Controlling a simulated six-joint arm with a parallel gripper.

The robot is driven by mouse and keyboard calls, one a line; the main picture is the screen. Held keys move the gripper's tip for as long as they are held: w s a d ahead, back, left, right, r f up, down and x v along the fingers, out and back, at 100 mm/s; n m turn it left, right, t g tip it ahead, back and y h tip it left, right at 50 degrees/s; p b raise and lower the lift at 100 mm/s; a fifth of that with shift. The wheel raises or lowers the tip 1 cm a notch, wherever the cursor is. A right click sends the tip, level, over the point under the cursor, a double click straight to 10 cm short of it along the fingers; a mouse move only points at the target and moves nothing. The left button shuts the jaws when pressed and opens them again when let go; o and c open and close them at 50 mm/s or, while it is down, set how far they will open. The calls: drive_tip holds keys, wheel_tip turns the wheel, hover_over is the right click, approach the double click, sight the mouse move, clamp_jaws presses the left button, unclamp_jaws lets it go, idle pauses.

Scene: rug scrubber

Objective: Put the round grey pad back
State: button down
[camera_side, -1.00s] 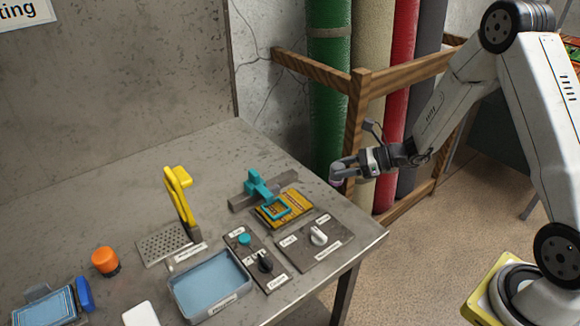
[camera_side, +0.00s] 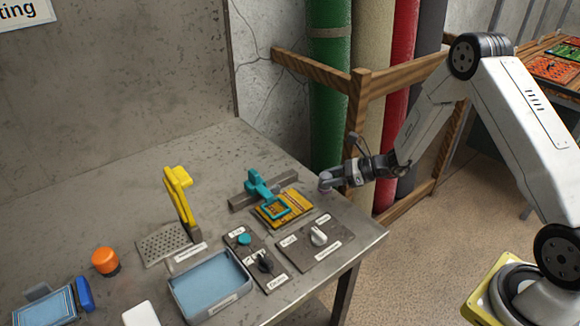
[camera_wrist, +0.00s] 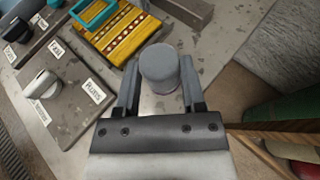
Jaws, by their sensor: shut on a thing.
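The round grey pad (camera_wrist: 160,66) is between the two fingers of my gripper (camera_wrist: 159,85) in the wrist view. My gripper is shut on it. In the side view my gripper (camera_side: 327,182) holds the pad (camera_side: 324,184) in the air near the right edge of the metal table (camera_side: 345,222), just right of the patterned yellow rug piece. Whether the pad's underside is clear of the table cannot be measured exactly, but it looks raised. Its resting place cannot be made out in these views.
A teal clamp frame (camera_side: 266,190) sits over the yellow rug sample (camera_side: 290,206). Nearby are a panel with a white knob (camera_side: 318,236), a panel with a black knob (camera_side: 264,261), a blue-floored tray (camera_side: 210,285), a yellow-handled press (camera_side: 179,195) and an orange knob (camera_side: 105,261). Rolled rugs (camera_side: 328,90) stand behind.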

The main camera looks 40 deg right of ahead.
drive_tip(key=shift+f, duration=1)
drive_tip(key=shift+f, duration=0.1)
drive_tip(key=shift+c, duration=0.9)
unclamp_jaws()
drive_tip(key=shift+s+d+r, duration=0.3)
drive_tip(key=shift+d, duration=0.05)
drive_tip(key=v, duration=1.1)
drive_tip(key=shift+s+f, duration=0.1)
